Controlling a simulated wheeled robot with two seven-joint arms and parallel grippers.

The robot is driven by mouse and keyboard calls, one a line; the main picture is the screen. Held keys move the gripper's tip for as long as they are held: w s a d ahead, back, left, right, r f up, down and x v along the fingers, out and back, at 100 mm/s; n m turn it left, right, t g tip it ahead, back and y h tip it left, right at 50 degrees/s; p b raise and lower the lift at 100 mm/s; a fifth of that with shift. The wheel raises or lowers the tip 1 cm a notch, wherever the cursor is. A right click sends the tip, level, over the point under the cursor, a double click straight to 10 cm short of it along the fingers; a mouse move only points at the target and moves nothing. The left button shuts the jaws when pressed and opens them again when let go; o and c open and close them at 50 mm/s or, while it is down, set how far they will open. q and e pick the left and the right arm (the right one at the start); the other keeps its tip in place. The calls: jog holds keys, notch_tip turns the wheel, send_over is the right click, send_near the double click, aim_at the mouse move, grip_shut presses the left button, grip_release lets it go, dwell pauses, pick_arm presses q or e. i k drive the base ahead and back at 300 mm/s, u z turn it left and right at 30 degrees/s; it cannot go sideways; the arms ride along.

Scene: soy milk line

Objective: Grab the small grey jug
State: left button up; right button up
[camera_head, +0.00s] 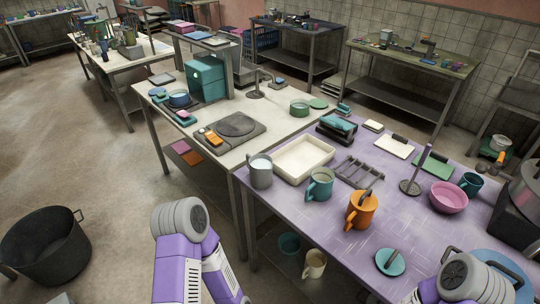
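The small grey jug (260,172) stands upright at the left corner of the purple-topped table (290,205), with something white showing inside its mouth. It stands just left of a cream tray (304,158). My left arm's purple links and grey joint show at the bottom, left of the purple table, but its gripper is out of view. My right arm shows at the bottom right in front of the table, and its gripper is also out of view. Nothing visible touches the jug.
A teal jug (319,187) and an orange jug (360,213) stand right of the grey jug. A pink bowl (448,198) and a rack (359,172) are farther along. A white table (215,155) with a hotplate (237,125) adjoins behind. A black tub (45,250) is on the floor.

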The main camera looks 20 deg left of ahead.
aim_at(260, 165)
jog(key=u, duration=2.2)
jog(key=i, duration=2.2)
jog(key=z, duration=1.4)
